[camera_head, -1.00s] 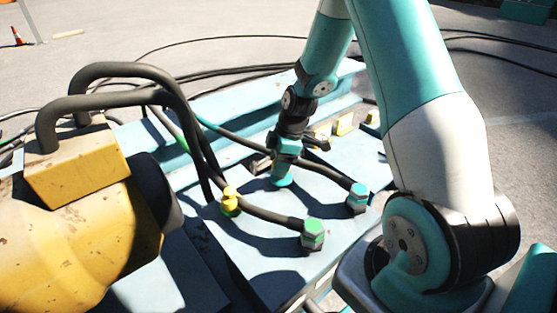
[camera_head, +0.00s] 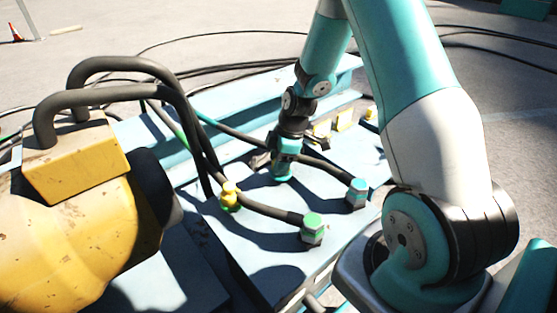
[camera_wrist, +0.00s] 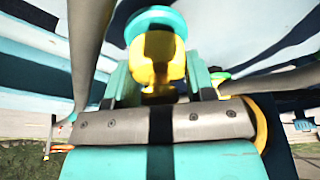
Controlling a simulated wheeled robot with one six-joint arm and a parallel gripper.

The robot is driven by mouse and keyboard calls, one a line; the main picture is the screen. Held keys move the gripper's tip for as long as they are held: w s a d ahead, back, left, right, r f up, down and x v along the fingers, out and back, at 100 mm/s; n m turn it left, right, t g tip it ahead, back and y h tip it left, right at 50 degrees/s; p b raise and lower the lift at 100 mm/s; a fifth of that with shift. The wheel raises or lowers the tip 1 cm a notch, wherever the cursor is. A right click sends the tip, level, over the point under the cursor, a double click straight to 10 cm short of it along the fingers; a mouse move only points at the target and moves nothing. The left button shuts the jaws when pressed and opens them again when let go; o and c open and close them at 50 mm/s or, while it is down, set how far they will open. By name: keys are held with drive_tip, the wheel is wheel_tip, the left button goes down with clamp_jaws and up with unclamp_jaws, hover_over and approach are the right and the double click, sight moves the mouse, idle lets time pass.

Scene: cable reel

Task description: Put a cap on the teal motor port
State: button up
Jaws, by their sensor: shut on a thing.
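My gripper (camera_wrist: 160,82) points down over the blue plate (camera_head: 275,250), near its middle. It is shut on a yellow cap (camera_wrist: 158,60), which shows between its teal fingers in the wrist view. Just beyond the cap is a round teal port (camera_wrist: 150,18); the cap overlaps it in the picture. In the head view the teal port (camera_head: 283,173) stands on the plate directly under my gripper (camera_head: 285,158). The fingers hide the cap there. I cannot tell whether cap and port touch.
A green-topped fitting (camera_head: 312,229), a blue-topped fitting (camera_head: 357,193) and a yellow fitting (camera_head: 230,197) stand close by on the plate. Dark hoses (camera_head: 262,208) run among them. A yellow motor body (camera_head: 80,230) fills the left. Yellow pieces (camera_head: 344,121) sit behind my gripper.

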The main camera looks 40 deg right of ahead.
drive_tip(key=shift+f, duration=0.3)
drive_tip(key=o, duration=1.1)
drive_tip(key=p+v, duration=0.5)
drive_tip(key=v, duration=1.2)
drive_tip(key=shift+r, duration=0.25)
